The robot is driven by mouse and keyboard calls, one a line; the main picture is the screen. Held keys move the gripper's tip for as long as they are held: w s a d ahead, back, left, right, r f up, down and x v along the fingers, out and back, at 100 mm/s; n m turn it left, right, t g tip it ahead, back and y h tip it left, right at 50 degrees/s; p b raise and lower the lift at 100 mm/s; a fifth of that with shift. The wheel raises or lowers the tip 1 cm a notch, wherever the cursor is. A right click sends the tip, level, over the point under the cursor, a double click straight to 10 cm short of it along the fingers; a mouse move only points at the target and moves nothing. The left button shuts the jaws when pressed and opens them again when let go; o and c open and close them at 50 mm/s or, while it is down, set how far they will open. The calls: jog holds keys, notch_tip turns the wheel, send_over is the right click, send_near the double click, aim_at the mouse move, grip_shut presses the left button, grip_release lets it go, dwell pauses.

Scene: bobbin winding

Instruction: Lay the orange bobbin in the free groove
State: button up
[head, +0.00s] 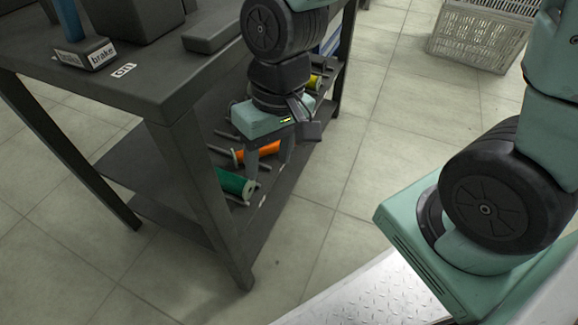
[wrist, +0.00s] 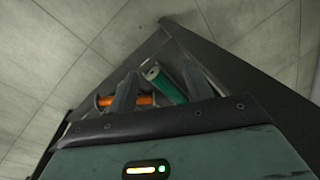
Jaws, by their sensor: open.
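The orange bobbin (head: 263,150) lies on its side on the lower shelf, partly hidden by my gripper (head: 268,165). My gripper is open and points down over the shelf, with its fingers near the orange bobbin. In the wrist view, the orange bobbin (wrist: 140,99) lies behind the left finger, and a green bobbin (wrist: 163,83) shows between the fingers of my gripper (wrist: 158,78). The green bobbin (head: 234,183) lies nearer the front leg in the head view. I cannot make out the free groove, or whether the fingers touch the orange bobbin.
A yellow bobbin (head: 313,81) lies farther back on the shelf (head: 150,175). The dark table top (head: 150,75) overhangs it, with a leg (head: 205,200) at the front corner. A white crate (head: 478,35) stands on the floor at upper right. The floor beside the table is clear.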

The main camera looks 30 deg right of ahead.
jog(key=s+r+n+h, duration=0.1)
jog(key=s+r+n, duration=0.3)
jog(key=s, duration=0.3)
jog(key=shift+s+a+r+n, duration=0.25)
jog(key=shift+n, duration=0.55)
notch_tip(320, 180, up, 35)
jog(key=p, duration=3.5)
jog(key=shift+r, duration=0.15)
jog(key=shift+o, duration=0.4)
